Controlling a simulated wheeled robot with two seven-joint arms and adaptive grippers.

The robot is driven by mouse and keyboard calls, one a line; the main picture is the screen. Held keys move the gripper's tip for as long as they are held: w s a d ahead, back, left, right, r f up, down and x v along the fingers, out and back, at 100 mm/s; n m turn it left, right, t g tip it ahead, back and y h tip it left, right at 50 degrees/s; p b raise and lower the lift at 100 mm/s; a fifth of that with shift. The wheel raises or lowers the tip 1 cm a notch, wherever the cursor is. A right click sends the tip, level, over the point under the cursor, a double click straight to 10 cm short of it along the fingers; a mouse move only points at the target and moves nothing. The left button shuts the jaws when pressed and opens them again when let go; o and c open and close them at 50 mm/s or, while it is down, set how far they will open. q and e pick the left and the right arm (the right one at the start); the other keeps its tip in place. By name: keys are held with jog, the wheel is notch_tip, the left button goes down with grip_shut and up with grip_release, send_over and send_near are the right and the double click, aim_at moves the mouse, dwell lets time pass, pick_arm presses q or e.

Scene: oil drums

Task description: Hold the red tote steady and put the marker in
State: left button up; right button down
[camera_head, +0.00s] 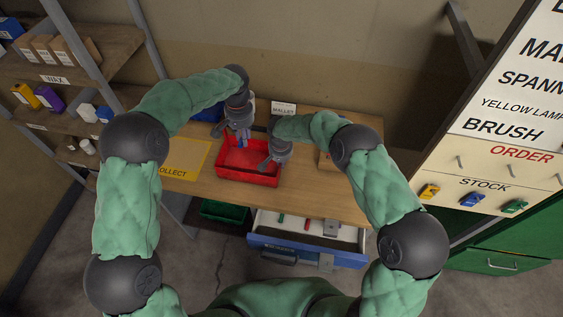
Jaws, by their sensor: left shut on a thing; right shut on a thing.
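The red tote (247,178) stands on the wooden bench, open side up. My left gripper (240,132) is over the back part of the tote, shut on a small blue thing that looks like the marker (242,137). The gripper hides part of it, and its exact shape is too small to tell. My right gripper (275,160) is at the tote's right side and appears shut on its right wall; the contact is partly hidden.
A yellow COLLECT mat (187,160) lies left of the tote. A MALLET sign (283,108) stands behind. An open blue drawer (305,251) with tools juts out below the bench front. A green bin (223,212) is underneath. Shelves (60,75) stand left.

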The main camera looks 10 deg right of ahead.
pick_arm(q)
jog(key=shift+f, duration=1.85)
jog(key=o, duration=0.4)
jog(key=shift+f, duration=0.15)
jog(key=o, duration=0.5)
jog(key=shift+o, duration=0.2)
notch_tip(320, 180, up, 12)
jog(key=shift+r, duration=0.1)
pick_arm(e)
jog(key=c, duration=1.3)
grip_release()
jog(key=shift+r, duration=0.15)
